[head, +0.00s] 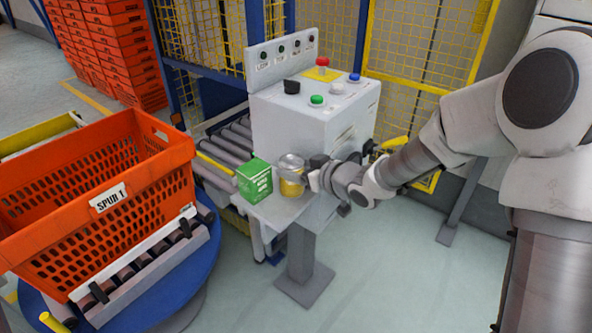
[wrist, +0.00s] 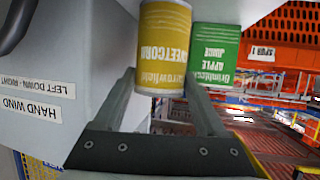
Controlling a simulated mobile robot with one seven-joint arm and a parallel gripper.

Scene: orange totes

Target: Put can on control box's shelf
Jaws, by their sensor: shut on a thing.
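The yellow sweetcorn can (head: 291,187) is upright at the small shelf (head: 272,212) on the front of the grey control box (head: 312,112). My gripper (head: 311,178) reaches in from the right and is shut on the can. In the wrist view, which is upside down, the can (wrist: 163,50) sits between the two finger ends of my gripper (wrist: 161,84). The shelf (wrist: 238,10) shows at the top there. I cannot tell whether the can's base touches the shelf.
A green apple juice carton (head: 254,180) stands on the shelf, close to the can's left. An orange tote (head: 100,185) sits on rollers at the left. Buttons and a red knob top the control box. A roller conveyor (head: 225,145) and yellow mesh fence (head: 420,45) lie behind.

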